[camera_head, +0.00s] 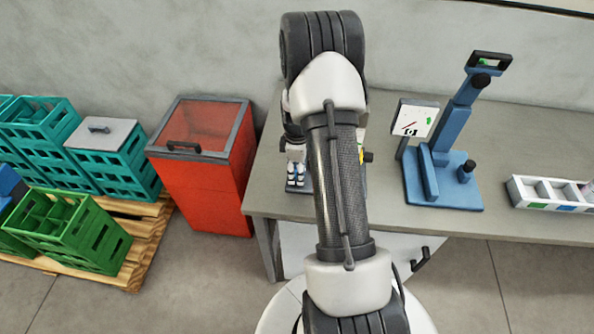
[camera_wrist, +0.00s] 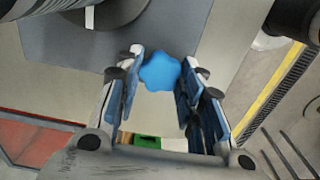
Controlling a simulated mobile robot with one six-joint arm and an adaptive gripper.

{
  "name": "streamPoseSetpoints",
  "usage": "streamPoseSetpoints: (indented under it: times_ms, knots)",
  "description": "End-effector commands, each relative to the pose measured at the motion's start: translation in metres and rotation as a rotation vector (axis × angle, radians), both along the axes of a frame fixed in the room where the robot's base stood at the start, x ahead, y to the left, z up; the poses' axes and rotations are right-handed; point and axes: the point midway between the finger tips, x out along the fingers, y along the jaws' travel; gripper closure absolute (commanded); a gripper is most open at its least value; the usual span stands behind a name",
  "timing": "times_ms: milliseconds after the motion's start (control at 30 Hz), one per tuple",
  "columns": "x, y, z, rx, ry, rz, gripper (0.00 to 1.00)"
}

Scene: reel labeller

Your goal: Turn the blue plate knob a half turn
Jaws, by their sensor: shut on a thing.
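The blue plate knob (camera_wrist: 160,71), lobed like a star, shows in the wrist view just above the middle of the picture. It sits against a dark grey plate (camera_wrist: 65,42). My gripper (camera_wrist: 164,62) is shut on the knob, with one finger on its left side and one on its right. In the head view my arm covers most of the machine at the table's left end, and the knob cannot be seen there.
A blue stand (camera_head: 443,180) with black knobs and a small sign (camera_head: 413,120) are right of my arm on the grey table (camera_head: 515,130). A white divided tray (camera_head: 540,203) lies farther right. A red bin (camera_head: 205,190) and green crates (camera_head: 68,235) stand left of the table.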

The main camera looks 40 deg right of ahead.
Motion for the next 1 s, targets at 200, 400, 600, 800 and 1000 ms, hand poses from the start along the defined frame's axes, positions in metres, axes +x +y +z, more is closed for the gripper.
streamPoseSetpoints:
  times_ms: [200,400,600,800,1000]
  knots:
    - [0.0003,-0.0002,0.0002,-0.001,-0.001,0.001,0.88]
    - [0.0003,-0.0002,0.0002,-0.001,-0.001,0.0,0.59]
    - [0.0002,-0.0001,0.0002,-0.001,-0.001,0.0,0.45]
    - [0.0001,-0.0001,0.0001,0.0,0.0,0.0,0.43]
    - [0.0004,-0.0003,0.0039,-0.001,-0.001,0.0,0.43]
